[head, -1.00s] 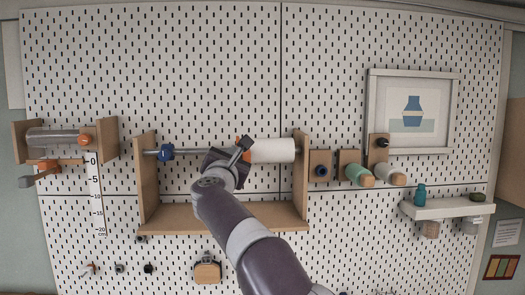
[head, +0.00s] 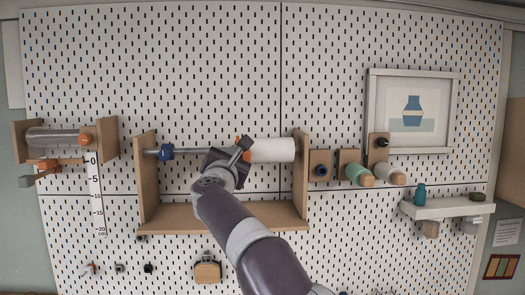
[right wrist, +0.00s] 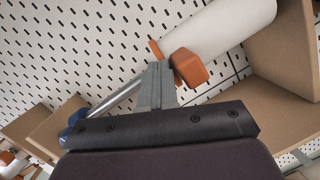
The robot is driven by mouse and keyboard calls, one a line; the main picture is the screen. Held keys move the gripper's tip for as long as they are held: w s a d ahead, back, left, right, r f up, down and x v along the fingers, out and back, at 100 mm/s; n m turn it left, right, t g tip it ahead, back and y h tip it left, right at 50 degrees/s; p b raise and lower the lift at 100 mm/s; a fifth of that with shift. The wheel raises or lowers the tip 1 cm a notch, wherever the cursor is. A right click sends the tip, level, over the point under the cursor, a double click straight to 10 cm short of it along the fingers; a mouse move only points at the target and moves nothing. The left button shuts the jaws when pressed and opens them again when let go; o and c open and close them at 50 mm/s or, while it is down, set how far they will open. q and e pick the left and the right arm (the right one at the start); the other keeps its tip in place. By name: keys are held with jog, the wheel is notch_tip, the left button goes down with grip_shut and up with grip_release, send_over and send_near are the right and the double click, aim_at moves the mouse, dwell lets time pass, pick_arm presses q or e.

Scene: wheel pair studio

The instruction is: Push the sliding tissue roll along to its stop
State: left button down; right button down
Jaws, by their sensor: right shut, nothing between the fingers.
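The white tissue roll (head: 274,150) sits on a metal rod (head: 192,151) at its right end, close to the right wooden side panel (head: 301,165). It also shows in the right wrist view (right wrist: 225,27), with an orange piece (right wrist: 189,67) at its left end. A blue collar (head: 166,152) is on the rod near the left panel. My right gripper (head: 244,146) is shut and empty at the roll's left end, next to the orange piece. I cannot tell whether the fingers touch it. My left gripper is out of view.
A wooden shelf (head: 185,218) runs below the rod between two side panels. To the right are pegs with green and white rolls (head: 358,174), a framed picture (head: 411,112) and a small white shelf (head: 450,208). A clear cylinder (head: 52,140) is mounted at the left.

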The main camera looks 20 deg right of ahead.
jog(key=shift+w+d+f, duration=0.1)
jog(key=shift+f, duration=0.25)
dwell(0.6)
jog(key=shift+s+d+r+b, duration=0.1)
jog(key=shift+s+d+b, duration=0.1)
jog(key=shift+d+b, duration=0.25)
dwell(0.4)
jog(key=shift+d, duration=0.1)
jog(key=r+b+v, duration=0.1)
jog(key=b+v, duration=0.4)
jog(key=v, duration=0.2)
dwell(0.6)
jog(key=shift+s, duration=0.1)
